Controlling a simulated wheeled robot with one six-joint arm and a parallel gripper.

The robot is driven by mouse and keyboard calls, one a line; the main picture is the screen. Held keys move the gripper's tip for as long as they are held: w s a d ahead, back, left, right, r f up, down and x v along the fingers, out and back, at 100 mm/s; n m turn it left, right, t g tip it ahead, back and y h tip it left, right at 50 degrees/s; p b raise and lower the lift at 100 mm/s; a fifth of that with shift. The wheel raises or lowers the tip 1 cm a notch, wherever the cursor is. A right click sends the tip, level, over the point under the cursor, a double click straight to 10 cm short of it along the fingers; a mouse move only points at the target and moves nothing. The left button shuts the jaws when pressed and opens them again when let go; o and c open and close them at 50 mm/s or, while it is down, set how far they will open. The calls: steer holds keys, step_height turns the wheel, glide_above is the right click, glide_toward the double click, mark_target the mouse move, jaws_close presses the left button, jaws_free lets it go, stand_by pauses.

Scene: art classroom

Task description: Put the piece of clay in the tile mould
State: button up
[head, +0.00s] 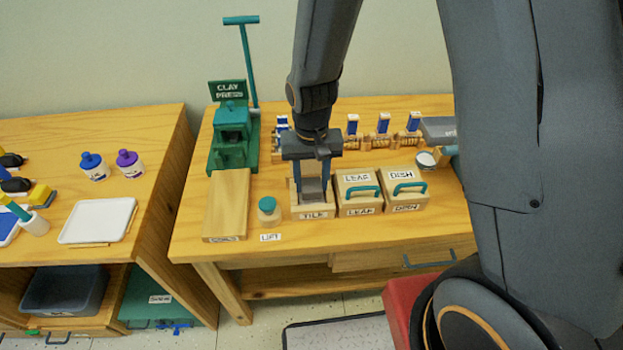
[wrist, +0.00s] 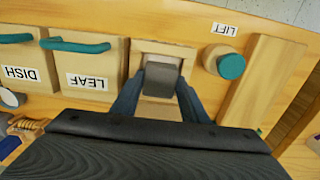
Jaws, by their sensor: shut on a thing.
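The tile mould (head: 314,214) is an open wooden box with a TILE label, on the table in the head view; it also shows in the wrist view (wrist: 150,50). My gripper (head: 312,184) points down over it, shut on the grey piece of clay (head: 312,190). In the wrist view the clay (wrist: 162,78) sits between the blue fingertips, over the mould opening. I cannot tell whether the clay touches the mould floor.
The lidded LEAF mould (head: 358,207) and DISH mould (head: 405,203) stand to the right. Wooden rollers or stamps line the back.

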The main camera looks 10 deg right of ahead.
steer(key=o, duration=1.2)
steer(key=shift+r, duration=0.1)
step_height(320, 180, up, 8)
steer(key=p, duration=0.6)
steer(key=shift+p, duration=0.3)
steer(key=shift+d, duration=0.1)
